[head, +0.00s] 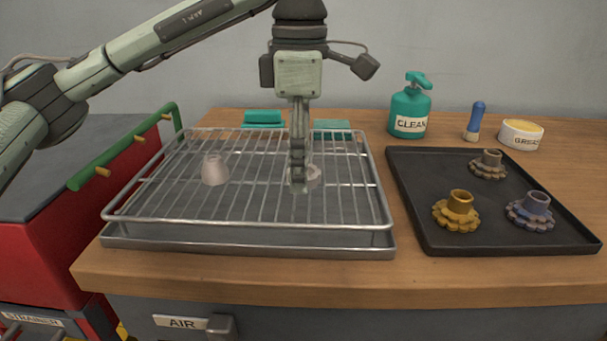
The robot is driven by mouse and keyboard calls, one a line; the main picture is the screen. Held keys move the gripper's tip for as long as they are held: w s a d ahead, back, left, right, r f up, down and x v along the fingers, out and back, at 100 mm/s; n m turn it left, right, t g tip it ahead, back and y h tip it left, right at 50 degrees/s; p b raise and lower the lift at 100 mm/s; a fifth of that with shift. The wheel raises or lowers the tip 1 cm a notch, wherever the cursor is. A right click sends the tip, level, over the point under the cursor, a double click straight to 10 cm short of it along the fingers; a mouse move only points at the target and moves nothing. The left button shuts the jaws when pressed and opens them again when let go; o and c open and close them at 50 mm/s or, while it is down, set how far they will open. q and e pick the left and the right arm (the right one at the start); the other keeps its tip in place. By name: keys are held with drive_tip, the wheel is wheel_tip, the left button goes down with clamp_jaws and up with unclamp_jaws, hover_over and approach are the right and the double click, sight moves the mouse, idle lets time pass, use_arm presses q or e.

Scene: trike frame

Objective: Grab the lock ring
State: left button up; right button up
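My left gripper (298,187) points straight down over the wire rack, right of its middle. Its fingers overlap from this side, so I cannot tell whether they are open or shut. A small pale piece (315,173) shows just right of and behind the fingertips, mostly hidden by them. It may be the lock ring, but its shape is not clear. I cannot tell whether the fingers touch it. A pale pinkish cone-shaped part (214,171) stands on the rack to the left of the gripper. My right gripper is not in view.
The wire rack (247,222) sits over a metal tray (247,243) on the wooden bench. A black tray (420,215) at right holds three toothed parts. A green CLEAN bottle (408,106), a blue-handled brush (476,118) and a GREASE tub (521,135) stand behind it.

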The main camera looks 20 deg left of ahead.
use_arm(q)
drive_tip(key=c, duration=1)
drive_tip(key=shift+r, duration=0.15)
